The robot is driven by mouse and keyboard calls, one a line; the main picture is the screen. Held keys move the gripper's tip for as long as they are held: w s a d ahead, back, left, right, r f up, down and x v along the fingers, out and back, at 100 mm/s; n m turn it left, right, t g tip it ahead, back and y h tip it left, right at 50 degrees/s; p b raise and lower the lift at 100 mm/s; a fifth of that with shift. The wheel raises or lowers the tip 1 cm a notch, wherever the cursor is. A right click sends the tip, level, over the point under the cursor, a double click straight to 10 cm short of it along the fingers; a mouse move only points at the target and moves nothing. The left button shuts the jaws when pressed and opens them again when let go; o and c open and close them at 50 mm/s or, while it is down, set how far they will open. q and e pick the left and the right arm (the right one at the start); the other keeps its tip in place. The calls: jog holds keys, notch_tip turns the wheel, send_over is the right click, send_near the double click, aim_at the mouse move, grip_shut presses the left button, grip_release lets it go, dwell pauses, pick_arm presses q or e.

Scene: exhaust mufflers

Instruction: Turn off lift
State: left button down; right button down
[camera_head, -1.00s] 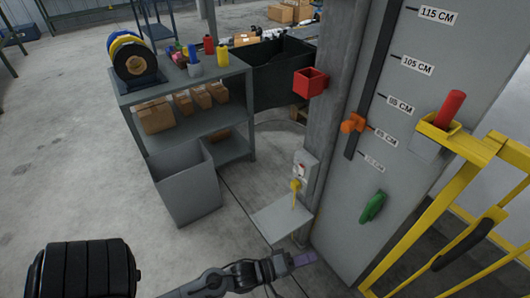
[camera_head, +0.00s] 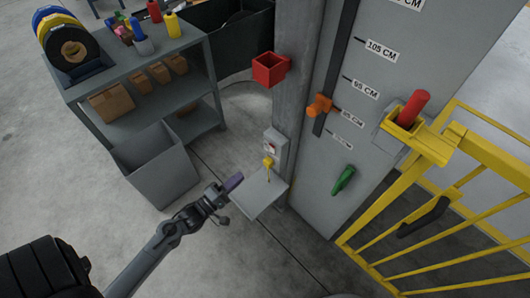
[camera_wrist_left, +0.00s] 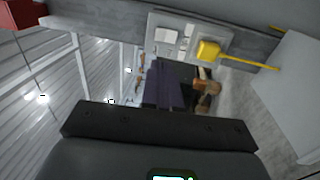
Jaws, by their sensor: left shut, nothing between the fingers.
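The lift's grey control box (camera_head: 275,147) is fixed to the post. It has a small red-and-white switch (camera_head: 272,147) on its face and a yellow key-like piece (camera_head: 268,163) hanging at its lower part. In the left wrist view the control box (camera_wrist_left: 172,35) and the yellow piece (camera_wrist_left: 208,50) show at the top, beyond my fingers. My left gripper (camera_head: 232,183) is shut and empty, left of and a little below the box, apart from it, near the small shelf plate. My right gripper is not in view.
A grey shelf plate (camera_head: 262,195) sticks out under the box. A red holder (camera_head: 270,69) is on the post above. The lift column (camera_head: 345,120) carries an orange pointer (camera_head: 319,105) and green handle (camera_head: 343,180). A yellow gate (camera_head: 440,215) stands right; a grey bin (camera_head: 155,168) left.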

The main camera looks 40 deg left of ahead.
pick_arm(q)
jog(key=b, duration=0.6)
send_near(273, 149)
jog(key=w, duration=0.5)
jog(key=shift+w+d, duration=0.15)
jog(key=shift+w, duration=0.2)
jog(key=shift+w+r+b, duration=0.15)
jog(key=shift+w+b, duration=0.25)
jog(key=shift+w, duration=0.15)
